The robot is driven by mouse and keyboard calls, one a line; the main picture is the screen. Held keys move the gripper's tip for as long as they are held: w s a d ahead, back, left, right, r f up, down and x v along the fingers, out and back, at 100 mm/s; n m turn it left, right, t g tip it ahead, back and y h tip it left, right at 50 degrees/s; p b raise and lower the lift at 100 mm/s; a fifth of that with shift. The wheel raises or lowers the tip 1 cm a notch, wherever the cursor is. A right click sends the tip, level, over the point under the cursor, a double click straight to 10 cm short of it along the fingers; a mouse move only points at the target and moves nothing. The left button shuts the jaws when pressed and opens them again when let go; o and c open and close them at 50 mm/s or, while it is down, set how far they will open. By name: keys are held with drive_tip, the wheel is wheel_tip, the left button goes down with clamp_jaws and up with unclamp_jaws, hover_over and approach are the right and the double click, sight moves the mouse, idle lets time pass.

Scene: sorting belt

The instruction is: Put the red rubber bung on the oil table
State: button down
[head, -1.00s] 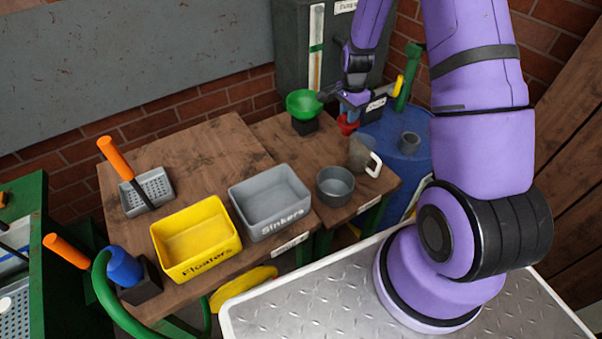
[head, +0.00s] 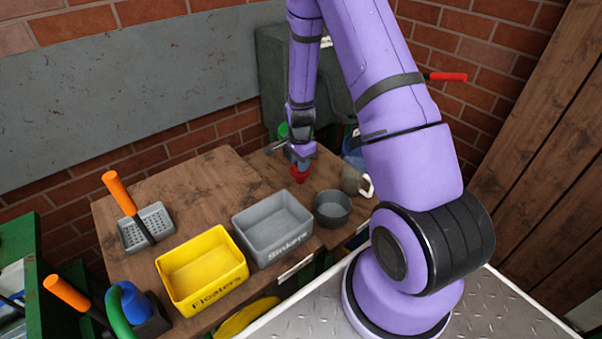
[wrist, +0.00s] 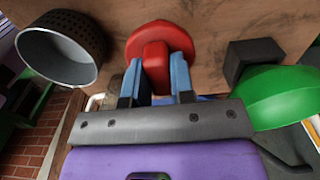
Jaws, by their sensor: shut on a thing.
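My gripper (head: 300,158) is shut on the red rubber bung (head: 300,174). In the wrist view the blue fingertips (wrist: 155,68) pinch the bung's raised middle grip, and its wide round flange (wrist: 158,36) lies beyond them. The bung is over the brown wooden oil table (head: 318,180), close to its top. I cannot tell whether it touches the wood. In the wrist view the bare tabletop (wrist: 215,28) fills the background around the bung.
A grey round pot (head: 332,209) and a mug (head: 353,180) stand right of the bung. A green funnel (wrist: 275,98) on a dark block (wrist: 250,58) is close by. The grey Sinkers bin (head: 272,224) and yellow Floaters bin (head: 202,270) stand on the neighbouring table.

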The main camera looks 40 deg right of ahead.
drive_tip(key=shift+d+f, duration=0.1)
drive_tip(key=shift+f, duration=1.9)
drive_tip(key=c, duration=1)
unclamp_jaws()
drive_tip(key=shift+f, duration=0.15)
